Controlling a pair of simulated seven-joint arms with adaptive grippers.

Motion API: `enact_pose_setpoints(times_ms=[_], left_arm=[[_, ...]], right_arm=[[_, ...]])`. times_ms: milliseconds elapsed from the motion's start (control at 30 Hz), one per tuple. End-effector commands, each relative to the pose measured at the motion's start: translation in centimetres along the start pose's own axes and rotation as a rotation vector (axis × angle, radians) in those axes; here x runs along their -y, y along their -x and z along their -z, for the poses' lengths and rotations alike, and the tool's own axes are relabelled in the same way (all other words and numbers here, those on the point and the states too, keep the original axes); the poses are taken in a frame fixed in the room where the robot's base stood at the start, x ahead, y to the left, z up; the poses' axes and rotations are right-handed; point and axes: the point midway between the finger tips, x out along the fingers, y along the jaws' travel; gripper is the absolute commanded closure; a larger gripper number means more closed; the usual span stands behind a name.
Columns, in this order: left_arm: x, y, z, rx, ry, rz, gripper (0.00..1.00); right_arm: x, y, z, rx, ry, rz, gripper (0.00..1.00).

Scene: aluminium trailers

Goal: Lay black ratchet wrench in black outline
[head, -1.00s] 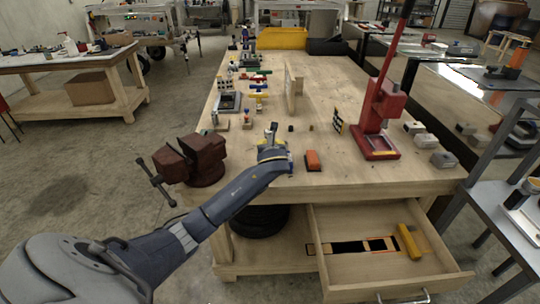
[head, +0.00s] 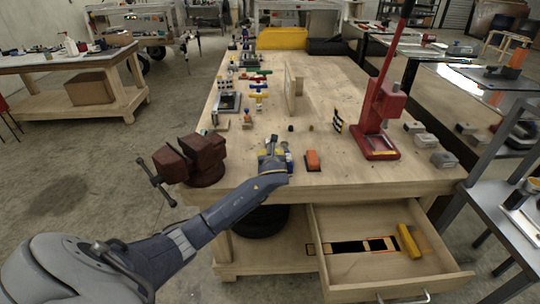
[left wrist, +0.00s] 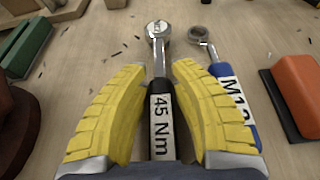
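The black ratchet wrench (left wrist: 160,105) lies on the workbench, with a silver head and a "45 Nm" label on its handle. My left gripper (left wrist: 160,78) is open, its yellow fingers on either side of the handle with visible gaps. In the head view my left gripper (head: 272,150) is at the bench's front part and largely hides the wrench. The open drawer (head: 340,285) below the bench holds a dark strip (head: 350,248), apparently the black outline; its exact shape is too small to tell. My right gripper is not in view.
A blue-handled wrench (left wrist: 232,100) lies close right of the black one. An orange block (left wrist: 297,85) on a dark base is farther right. A dark red vise (head: 203,158) stands left, a red press (head: 378,115) right. A yellow object (head: 408,241) lies in the drawer.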

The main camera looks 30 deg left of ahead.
Motion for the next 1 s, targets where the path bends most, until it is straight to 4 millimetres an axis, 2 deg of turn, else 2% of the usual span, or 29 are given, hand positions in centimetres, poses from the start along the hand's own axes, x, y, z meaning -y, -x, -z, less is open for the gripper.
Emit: enact_pose_setpoints(times_ms=[33,167,533,667,1000], left_arm=[[0.0,0.0,0.0,0.000,0.000,0.000,0.70],[0.0,0.0,0.0,0.000,0.000,0.000,0.57],[0.1,0.5,-0.2,-0.001,0.000,0.002,0.57],[0.1,2.1,-0.2,-0.001,0.000,0.003,0.57],[0.1,8.0,-0.2,-0.001,0.001,0.003,0.57]], right_arm=[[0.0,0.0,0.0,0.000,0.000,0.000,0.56],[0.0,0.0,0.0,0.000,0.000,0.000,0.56],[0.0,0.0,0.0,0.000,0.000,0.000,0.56],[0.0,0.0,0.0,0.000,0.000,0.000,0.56],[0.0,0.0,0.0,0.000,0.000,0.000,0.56]])
